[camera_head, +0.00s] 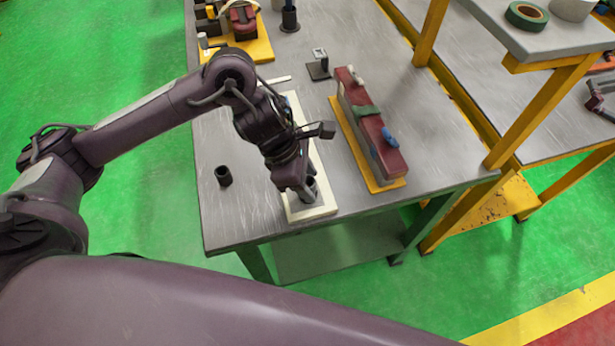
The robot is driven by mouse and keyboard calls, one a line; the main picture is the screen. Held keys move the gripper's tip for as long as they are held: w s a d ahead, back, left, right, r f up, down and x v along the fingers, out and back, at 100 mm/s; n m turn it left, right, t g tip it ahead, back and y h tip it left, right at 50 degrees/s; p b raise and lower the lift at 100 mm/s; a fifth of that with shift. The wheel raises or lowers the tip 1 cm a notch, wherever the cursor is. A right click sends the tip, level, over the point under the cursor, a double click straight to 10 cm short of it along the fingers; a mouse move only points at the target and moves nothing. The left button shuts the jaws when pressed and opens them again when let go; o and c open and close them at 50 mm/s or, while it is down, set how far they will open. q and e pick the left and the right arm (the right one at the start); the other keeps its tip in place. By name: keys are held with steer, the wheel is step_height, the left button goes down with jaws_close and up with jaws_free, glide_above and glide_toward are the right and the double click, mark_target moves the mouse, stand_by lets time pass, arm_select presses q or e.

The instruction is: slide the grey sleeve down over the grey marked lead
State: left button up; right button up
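My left gripper (296,190) points down over the near end of a pale board (316,211) on the metal table. A dark grey cylindrical part (310,187) shows right beside its fingers, at the board's near end. I cannot tell whether the fingers touch or grip this part, nor whether it is the grey sleeve. The grey marked lead is too small or hidden to make out. The gripper's own body covers much of the board's middle. My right gripper is not in view.
A red block (371,130) with blue and green parts lies on a yellow base right of the board. A small dark cup (223,176) stands to the left. A small black stand (319,68) is behind. A shelf with green tape (526,15) rises at the right.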

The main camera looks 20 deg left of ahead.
arm_select(q)
steer(key=shift+o, duration=0.7)
steer(key=v, duration=0.7)
steer(key=shift+a+r+p, duration=0.2)
steer(key=shift+r+p, duration=0.15)
